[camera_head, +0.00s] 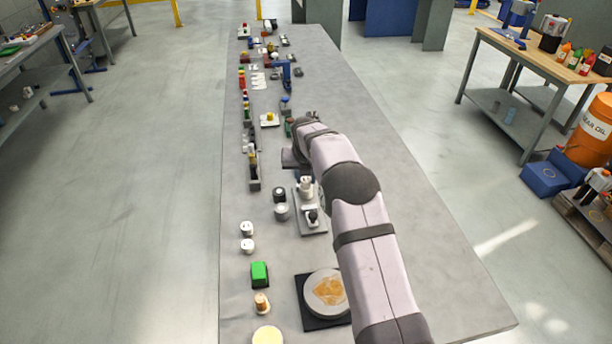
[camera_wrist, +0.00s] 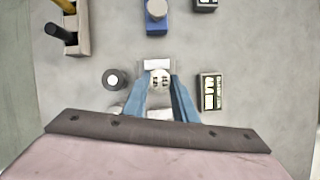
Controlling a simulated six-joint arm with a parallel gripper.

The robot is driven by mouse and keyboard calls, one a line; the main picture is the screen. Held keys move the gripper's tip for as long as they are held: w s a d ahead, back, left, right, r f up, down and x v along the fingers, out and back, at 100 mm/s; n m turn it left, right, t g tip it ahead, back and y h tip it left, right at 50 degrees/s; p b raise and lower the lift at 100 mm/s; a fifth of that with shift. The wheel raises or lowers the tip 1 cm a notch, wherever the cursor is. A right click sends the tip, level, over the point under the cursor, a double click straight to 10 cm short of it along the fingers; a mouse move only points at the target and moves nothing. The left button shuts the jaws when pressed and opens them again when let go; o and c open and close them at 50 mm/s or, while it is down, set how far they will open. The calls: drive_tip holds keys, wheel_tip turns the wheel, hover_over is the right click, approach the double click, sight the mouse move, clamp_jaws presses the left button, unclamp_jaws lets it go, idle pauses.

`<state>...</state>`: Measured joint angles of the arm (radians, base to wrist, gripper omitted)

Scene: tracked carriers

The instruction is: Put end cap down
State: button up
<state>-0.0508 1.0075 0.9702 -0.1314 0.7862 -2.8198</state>
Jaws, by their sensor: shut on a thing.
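My gripper (camera_wrist: 160,84) shows in the wrist view with its two blue fingers converging on a small round white piece with dark marks, which looks like the end cap (camera_wrist: 160,77). The fingers are shut on its sides. A pale grey and white block (camera_wrist: 158,64) shows just beyond and below the cap; I cannot tell whether the cap touches it. In the head view my arm hides the fingers and the held cap.
In the wrist view a dark round part (camera_wrist: 115,79) lies left and a black-and-white labelled block (camera_wrist: 209,92) right of the fingers. A blue holder (camera_wrist: 156,22) stands beyond. In the head view, the table (camera_head: 420,245) is bare right of my arm.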

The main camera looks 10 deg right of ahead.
drive_tip(key=shift+f, duration=0.15)
drive_tip(key=o, duration=1)
drive_tip(key=b+v, duration=0.3)
drive_tip(key=v, duration=0.9)
drive_tip(key=shift+r, duration=0.2)
drive_tip(key=shift+s, duration=0.1)
drive_tip(key=s+f+m+g, duration=0.1)
drive_tip(key=s+f+m, duration=0.2)
drive_tip(key=s+m, duration=0.8)
drive_tip(key=s+d+f+m+g, duration=0.1)
drive_tip(key=s+f+m, duration=0.3)
drive_tip(key=s+m, duration=0.7)
drive_tip(key=s+f+m+g, duration=0.2)
drive_tip(key=s+f+m, duration=0.2)
drive_tip(key=s+m, duration=0.7)
drive_tip(key=shift+s+d+m+y, duration=0.2)
drive_tip(key=shift+s, duration=1.3)
drive_tip(key=shift+s+d+m+y, duration=0.2)
drive_tip(key=shift+s, duration=1.25)
